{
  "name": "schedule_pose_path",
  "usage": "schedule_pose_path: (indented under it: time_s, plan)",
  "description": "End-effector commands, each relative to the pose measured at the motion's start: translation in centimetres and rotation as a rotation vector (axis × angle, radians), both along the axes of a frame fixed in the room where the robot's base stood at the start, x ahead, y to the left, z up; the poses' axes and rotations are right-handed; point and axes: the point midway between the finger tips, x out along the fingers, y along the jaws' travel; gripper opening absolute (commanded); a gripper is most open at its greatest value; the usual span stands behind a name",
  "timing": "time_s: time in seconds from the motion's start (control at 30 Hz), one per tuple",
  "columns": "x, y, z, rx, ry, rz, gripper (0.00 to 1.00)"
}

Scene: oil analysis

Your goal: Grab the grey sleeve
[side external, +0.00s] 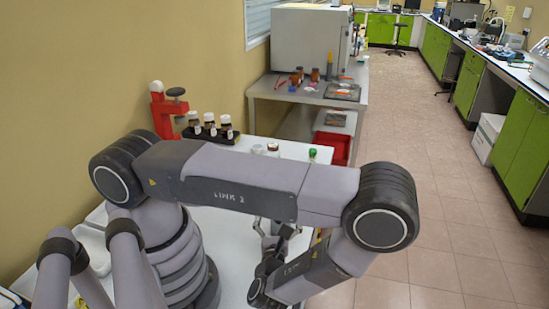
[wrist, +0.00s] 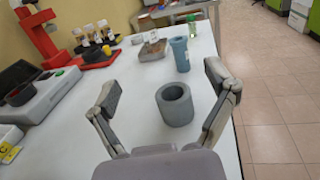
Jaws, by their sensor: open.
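The grey sleeve (wrist: 174,104) is a short, thick-walled, hollow cylinder standing upright on the white table in the wrist view. My gripper (wrist: 168,88) is open, with one finger to the left of the sleeve and one to the right. Both fingers are apart from it and nothing is between them that they touch. In the side external view my gripper (side external: 275,232) is partly hidden behind my own arm, and I cannot make out the sleeve there.
Beyond the sleeve stands a blue-grey cylinder (wrist: 180,54), with a green-capped bottle (wrist: 191,26) farther back. A tray (wrist: 153,50) lies left of the cylinder. A red stand (wrist: 38,32), several bottles (wrist: 98,32) and a grey device (wrist: 40,103) occupy the left. The table's right edge is close.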

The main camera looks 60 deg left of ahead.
Motion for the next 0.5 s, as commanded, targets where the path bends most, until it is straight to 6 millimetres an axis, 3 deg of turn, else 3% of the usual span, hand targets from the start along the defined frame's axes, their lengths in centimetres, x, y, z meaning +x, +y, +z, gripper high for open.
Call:
schedule_pose_path:
  time_s: [0.4, 0.5]
  plan:
    - [-0.1, 0.1, -8.0, 0.004, 0.004, -0.003, 0.85]
    - [0.6, 1.1, -8.0, 0.002, 0.003, 0.003, 0.85]
